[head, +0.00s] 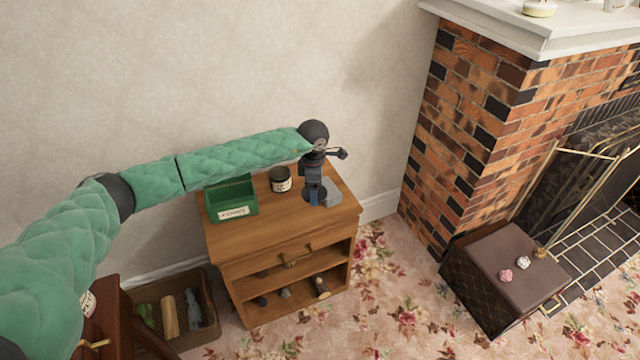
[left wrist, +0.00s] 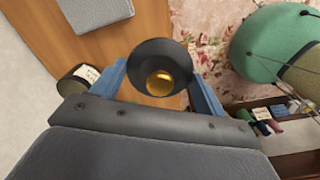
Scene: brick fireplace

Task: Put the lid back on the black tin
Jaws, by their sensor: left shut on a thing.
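The black tin (head: 280,184) with a cream label stands upright on top of the small wooden cabinet (head: 290,232). It also shows at the left of the left wrist view (left wrist: 72,84), beside a finger. My left gripper (head: 318,194) is over the cabinet top, right of the tin and apart from it. In the left wrist view its two blue fingers are shut on a dark round piece with a gold middle (left wrist: 160,60), which looks like the lid. In the head view the lid is mostly hidden by the gripper. My right gripper is in neither view.
A green labelled box (head: 232,203) stands left of the tin. A grey block (head: 332,193) lies close to the gripper on the right. A wicker basket (head: 207,327) sits on the floor at left. The brick fireplace (head: 480,110) is at right. The cabinet's front top is clear.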

